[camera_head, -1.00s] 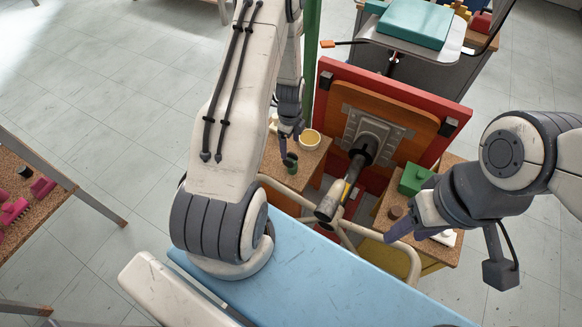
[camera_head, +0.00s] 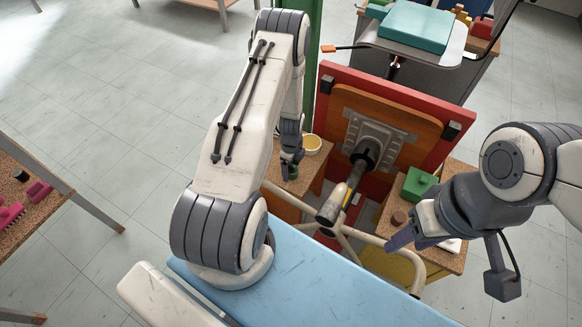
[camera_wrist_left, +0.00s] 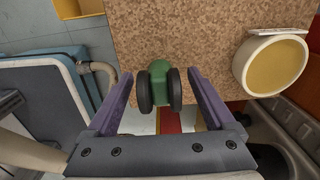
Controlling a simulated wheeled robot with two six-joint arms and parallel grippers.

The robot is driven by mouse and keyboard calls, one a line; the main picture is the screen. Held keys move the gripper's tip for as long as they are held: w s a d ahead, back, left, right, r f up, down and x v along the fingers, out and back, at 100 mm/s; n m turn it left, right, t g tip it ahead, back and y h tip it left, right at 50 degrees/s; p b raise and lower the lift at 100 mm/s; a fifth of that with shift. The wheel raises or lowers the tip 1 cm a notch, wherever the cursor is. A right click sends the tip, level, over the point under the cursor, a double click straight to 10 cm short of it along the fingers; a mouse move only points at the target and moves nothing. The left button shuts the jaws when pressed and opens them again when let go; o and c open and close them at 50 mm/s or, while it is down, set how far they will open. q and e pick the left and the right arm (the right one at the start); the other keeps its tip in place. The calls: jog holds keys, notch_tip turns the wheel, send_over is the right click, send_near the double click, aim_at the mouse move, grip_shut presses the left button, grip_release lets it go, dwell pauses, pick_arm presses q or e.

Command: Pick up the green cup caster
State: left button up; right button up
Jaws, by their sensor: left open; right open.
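The green cup caster (camera_wrist_left: 158,85), with a rounded green body and two dark wheels, is at the near edge of a cork-topped table (camera_wrist_left: 185,35). My open left gripper (camera_wrist_left: 160,74) has its purple fingers on either side of it, with a visible gap on each side. In the head view the caster (camera_head: 290,173) is mostly hidden by the left gripper (camera_head: 291,155). My right gripper (camera_head: 405,230) is open near the right cork-topped table, away from the caster.
A yellow-lined white bowl (camera_wrist_left: 271,65) stands right of the caster. An upturned chair with a red board (camera_head: 400,90) and pale legs stands between the tables. A green block (camera_head: 418,184) and brown puck (camera_head: 399,217) are on the right table. A blue padded surface (camera_head: 310,280) lies in front.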

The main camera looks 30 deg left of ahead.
pick_arm(q)
jog(key=c, duration=1.4)
jog(key=shift+r, duration=0.2)
